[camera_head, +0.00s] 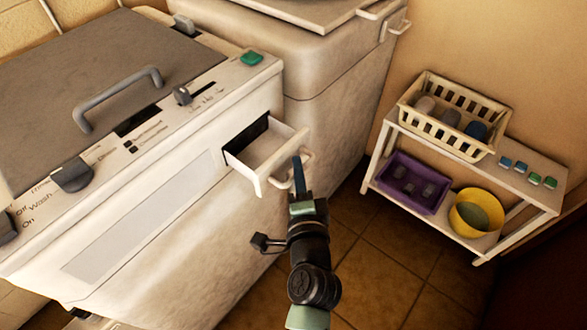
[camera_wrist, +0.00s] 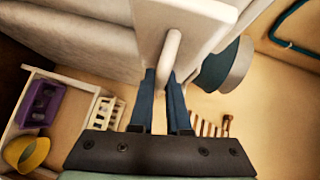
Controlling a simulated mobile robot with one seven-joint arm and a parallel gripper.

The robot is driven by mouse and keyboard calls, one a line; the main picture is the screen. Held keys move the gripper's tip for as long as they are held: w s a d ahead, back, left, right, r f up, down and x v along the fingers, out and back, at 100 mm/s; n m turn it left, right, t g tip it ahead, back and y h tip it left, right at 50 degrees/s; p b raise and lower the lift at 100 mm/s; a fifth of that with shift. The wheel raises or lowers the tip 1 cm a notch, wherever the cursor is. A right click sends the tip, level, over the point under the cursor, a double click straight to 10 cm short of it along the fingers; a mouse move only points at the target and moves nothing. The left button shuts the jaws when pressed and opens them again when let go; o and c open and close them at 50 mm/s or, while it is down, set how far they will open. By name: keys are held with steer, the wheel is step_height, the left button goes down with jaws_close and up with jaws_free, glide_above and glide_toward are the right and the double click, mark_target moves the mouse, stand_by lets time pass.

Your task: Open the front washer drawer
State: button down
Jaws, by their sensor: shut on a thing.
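The washer drawer (camera_head: 262,158) is a small white box in the upper right of the washer's front. It is pulled partway out, and the dark slot behind it shows. A white bar handle (camera_wrist: 172,55) stands out from its front panel. My gripper (camera_head: 299,172) is at the drawer's front, with its blue fingers (camera_wrist: 163,100) on either side of the handle. It is shut on the handle. The drawer's front panel (camera_wrist: 190,25) fills the upper middle of the wrist view. The fingers hide part of the handle in the head view.
The white washer (camera_head: 150,200) has a grey lid with a handle (camera_head: 118,98) and several knobs. A second white appliance (camera_head: 320,80) stands behind it. A white shelf (camera_head: 530,178) at right holds a cream basket (camera_head: 455,115), a purple crate (camera_head: 412,182) and a yellow bowl (camera_head: 476,212). Tiled floor (camera_head: 380,265) lies clear between.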

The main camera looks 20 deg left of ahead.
steer(key=c, duration=0.9)
jaws_free()
steer(key=shift+a, duration=0.1)
steer(key=shift+b+v, duration=0.85)
steer(key=shift+v, duration=5.6)
steer(key=shift+w+r, duration=0.1)
steer(key=shift+r, duration=0.05)
